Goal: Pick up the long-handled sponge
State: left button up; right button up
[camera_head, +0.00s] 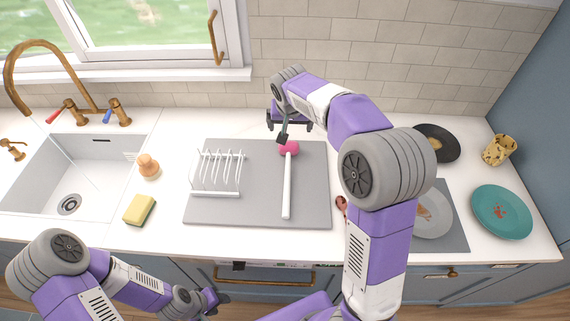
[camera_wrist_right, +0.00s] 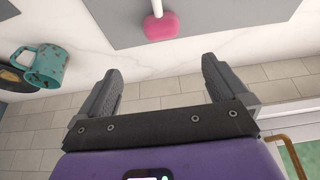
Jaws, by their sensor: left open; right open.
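The long-handled sponge has a pink head (camera_head: 289,148) and a white handle (camera_head: 287,190), and lies on the grey mat (camera_head: 255,212) with its head towards the wall. In the right wrist view its pink head (camera_wrist_right: 161,26) is just beyond the fingertips, with the handle running out of the top edge. My right gripper (camera_head: 287,128) is over the back of the counter near the pink head. In its wrist view the right gripper (camera_wrist_right: 162,70) is open, with nothing between the fingers. My left gripper (camera_head: 215,300) is low in front of the counter, open and away from the sponge.
A white dish rack (camera_head: 216,193) stands on the mat left of the sponge. A yellow sponge (camera_head: 140,209) and wooden-knobbed brush (camera_head: 148,165) sit by the sink (camera_head: 50,185). Plates and a yellow cup (camera_head: 499,150) are at right. A teal mug (camera_wrist_right: 45,66) shows in the wrist view.

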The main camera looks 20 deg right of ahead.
jog(key=b, duration=0.6)
send_over(289, 148)
jog(key=s+a, duration=0.1)
jog(key=s, duration=0.2)
notch_tip(289, 148, down, 8)
jog(key=shift+w+a, duration=0.1)
jog(key=x, duration=0.2)
jog(key=b+x, duration=0.1)
jog(key=x, duration=0.2)
jog(key=b+x, duration=0.1)
jog(key=x, duration=0.1)
jog(key=shift+w+f, duration=0.15)
jog(key=shift+w, duration=0.3)
pick_arm(q)
notch_tip(289, 148, down, 10)
jog(key=shift+w, duration=0.25)
pick_arm(e)
jog(key=shift+c, duration=0.2)
jog(key=c, duration=0.9)
